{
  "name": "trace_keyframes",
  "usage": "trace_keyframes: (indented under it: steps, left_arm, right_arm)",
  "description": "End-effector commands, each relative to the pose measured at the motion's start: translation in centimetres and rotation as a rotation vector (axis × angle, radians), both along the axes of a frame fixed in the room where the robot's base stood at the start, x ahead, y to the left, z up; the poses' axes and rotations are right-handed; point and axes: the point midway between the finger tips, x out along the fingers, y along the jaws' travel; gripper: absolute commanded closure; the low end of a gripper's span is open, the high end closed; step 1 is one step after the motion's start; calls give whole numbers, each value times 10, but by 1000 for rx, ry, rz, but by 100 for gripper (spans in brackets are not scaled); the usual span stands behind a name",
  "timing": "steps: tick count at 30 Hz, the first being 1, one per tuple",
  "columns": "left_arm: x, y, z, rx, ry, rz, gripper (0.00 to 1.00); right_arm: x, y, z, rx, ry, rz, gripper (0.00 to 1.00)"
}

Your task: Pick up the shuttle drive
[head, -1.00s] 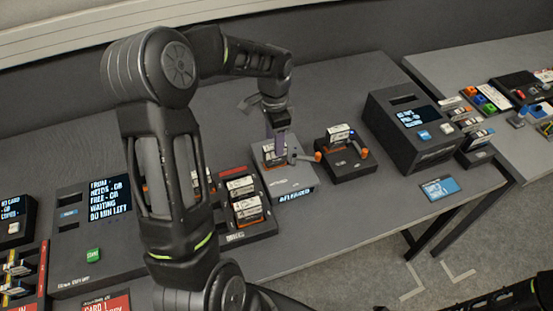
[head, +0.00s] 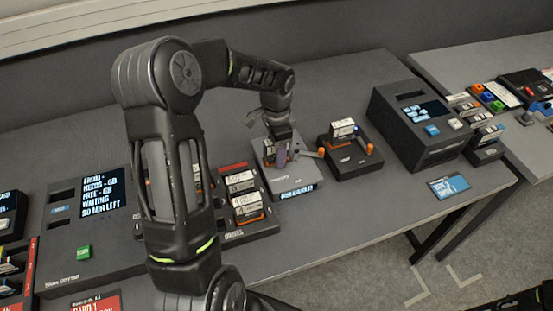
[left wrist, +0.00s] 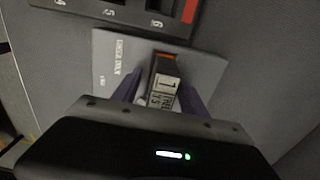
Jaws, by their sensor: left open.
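A drive with a black body, orange end and white label (head: 268,150) stands upright in a light grey dock (head: 302,180) on the table; I take it for the shuttle drive. In the left wrist view the drive (left wrist: 163,80) sits between my purple fingertips. My left gripper (head: 280,152) is open and low over the dock, with its fingers on either side of the drive (left wrist: 160,92). The lower part of the drive is hidden by the gripper body in the wrist view.
A black dock (head: 352,165) with an orange-handled lever and another drive stands just right. A slotted bay (head: 262,228) with several drives is left. A box with a screen (head: 415,140) stands farther right. Table is clear in front of the grey dock.

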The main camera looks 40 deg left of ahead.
Motion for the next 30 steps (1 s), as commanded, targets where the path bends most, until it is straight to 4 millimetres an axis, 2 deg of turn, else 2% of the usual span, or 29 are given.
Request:
trace_keyframes:
  steps: [18,30]
  left_arm:
    - [0,0,-1,1,-1,0,49]
    - [0,0,-1,1,-1,0,81]
  right_arm:
    - [0,0,0,0,0,0,64]
    - [0,0,0,0,0,0,64]
